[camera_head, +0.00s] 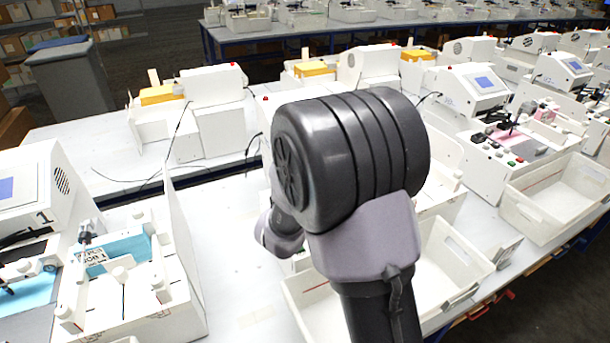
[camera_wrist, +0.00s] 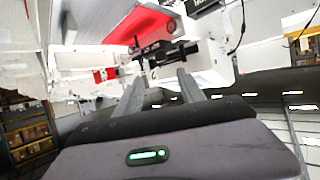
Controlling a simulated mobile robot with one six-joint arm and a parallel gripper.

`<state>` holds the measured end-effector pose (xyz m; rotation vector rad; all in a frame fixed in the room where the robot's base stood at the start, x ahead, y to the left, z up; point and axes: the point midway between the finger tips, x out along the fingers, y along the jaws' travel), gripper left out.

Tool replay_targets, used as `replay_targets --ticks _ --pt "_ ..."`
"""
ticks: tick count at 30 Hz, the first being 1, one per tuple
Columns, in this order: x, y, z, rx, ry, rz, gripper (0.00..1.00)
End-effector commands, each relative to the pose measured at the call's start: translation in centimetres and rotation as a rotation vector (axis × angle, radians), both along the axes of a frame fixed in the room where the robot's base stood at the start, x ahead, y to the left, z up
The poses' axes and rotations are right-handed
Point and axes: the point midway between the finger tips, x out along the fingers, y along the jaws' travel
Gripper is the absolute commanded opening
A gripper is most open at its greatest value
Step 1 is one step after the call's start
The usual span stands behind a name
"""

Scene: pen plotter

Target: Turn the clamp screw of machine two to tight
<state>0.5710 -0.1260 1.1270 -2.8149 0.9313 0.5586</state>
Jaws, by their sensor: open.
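In the head view my dark arm covers the middle, and my gripper and most of the machine behind it are hidden. In the wrist view my gripper (camera_wrist: 161,76) is open, with its two grey fingers apart and nothing seen between them. Just beyond the fingertips is a black mechanism (camera_wrist: 168,50) with a thin dark upright piece, beside a red surface (camera_wrist: 135,27) on a white machine. The view is strongly tilted. I cannot pick out the clamp screw, nor tell whether the fingers touch anything. No number two is readable.
In the head view a machine marked 1 (camera_head: 32,190) stands at the left with a blue sheet (camera_head: 118,252). Bare table (camera_head: 232,270) lies between it and my arm. A white crate (camera_head: 445,262) is right of my arm, and another machine (camera_head: 470,95) stands at right.

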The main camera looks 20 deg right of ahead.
Motion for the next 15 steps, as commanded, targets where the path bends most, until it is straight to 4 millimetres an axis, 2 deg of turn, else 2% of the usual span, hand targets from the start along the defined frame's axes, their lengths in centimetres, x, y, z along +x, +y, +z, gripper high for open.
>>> replay_targets --ticks 1,7,12,15 --pt "1.1 -0.9 -0.9 0.0 0.0 -0.003 0.47" --pt "5.5 -4.1 -3.0 0.001 -0.001 -0.002 0.47" --pt "7.8 -5.7 -4.0 0.0 -0.002 0.001 0.47" --pt "8.4 -6.1 -4.3 0.001 0.0 0.002 0.47"
